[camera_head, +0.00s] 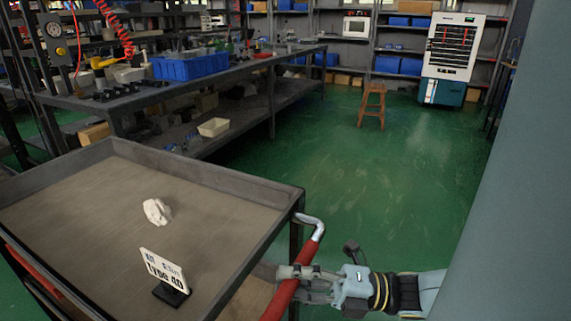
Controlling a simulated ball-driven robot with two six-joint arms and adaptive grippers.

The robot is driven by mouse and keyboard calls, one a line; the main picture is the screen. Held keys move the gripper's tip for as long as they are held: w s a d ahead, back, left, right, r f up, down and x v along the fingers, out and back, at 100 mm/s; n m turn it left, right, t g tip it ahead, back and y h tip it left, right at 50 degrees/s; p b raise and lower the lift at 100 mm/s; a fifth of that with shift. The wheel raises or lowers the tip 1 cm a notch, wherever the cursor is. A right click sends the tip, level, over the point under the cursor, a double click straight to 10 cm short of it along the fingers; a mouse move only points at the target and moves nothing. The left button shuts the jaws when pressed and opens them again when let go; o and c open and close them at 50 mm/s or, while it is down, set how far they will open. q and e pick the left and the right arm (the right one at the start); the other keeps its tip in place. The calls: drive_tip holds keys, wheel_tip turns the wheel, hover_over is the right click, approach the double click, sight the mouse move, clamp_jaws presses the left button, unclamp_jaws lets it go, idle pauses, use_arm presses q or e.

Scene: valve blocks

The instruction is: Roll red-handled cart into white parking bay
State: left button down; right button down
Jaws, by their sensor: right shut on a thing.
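The cart (100,190) is at the lower left, a grey tray-topped trolley with a lower shelf. Its red handle (285,298) slants along the cart's right side, with a bent silver end at the top. My right gripper (292,272) is shut on the red handle, its arm coming in from the right. My left gripper is not in view. No white parking bay shows in this view.
A long workbench (215,75) with blue bins and tools runs behind the cart. A wooden stool (372,105) stands on the open green floor (350,170). A white and teal machine (452,58) and shelves line the back. A grey-blue surface fills the right edge.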

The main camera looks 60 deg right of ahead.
drive_tip(key=c, duration=1.1)
unclamp_jaws()
drive_tip(key=shift+s, duration=0.1)
drive_tip(key=v, duration=1.2)
drive_tip(key=shift+d+f, duration=0.1)
